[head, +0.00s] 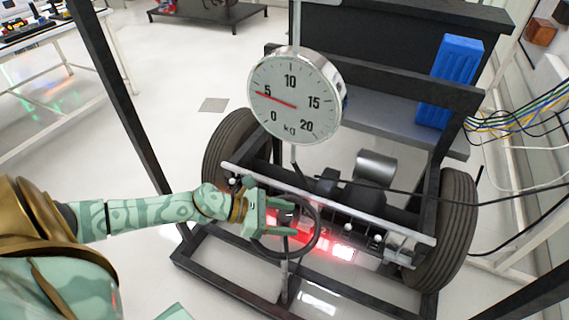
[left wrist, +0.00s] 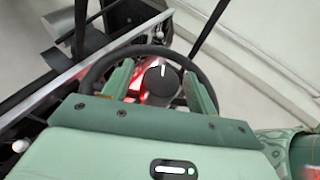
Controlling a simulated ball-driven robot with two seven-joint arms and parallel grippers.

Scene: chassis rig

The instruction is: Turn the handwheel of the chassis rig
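The handwheel (head: 318,236) is a dark ring at the front of the chassis rig (head: 205,258). In the left wrist view its black rim (left wrist: 95,72) arches around a dark round hub (left wrist: 160,82) with a white mark. My left gripper (head: 292,217) is at the wheel with its two green fingers apart. In the left wrist view the fingers (left wrist: 160,92) stand on either side of the hub, within the rim's outline. Whether they touch the wheel I cannot tell. The lower rim is hidden behind the gripper.
A round dial (head: 310,78) in kg stands above the rig, its needle near 5. Tyres (head: 458,225) flank the rig. A dark upright post (head: 118,95) rises at the left. Cables (head: 515,120) hang at the right. A red light glows behind the wheel.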

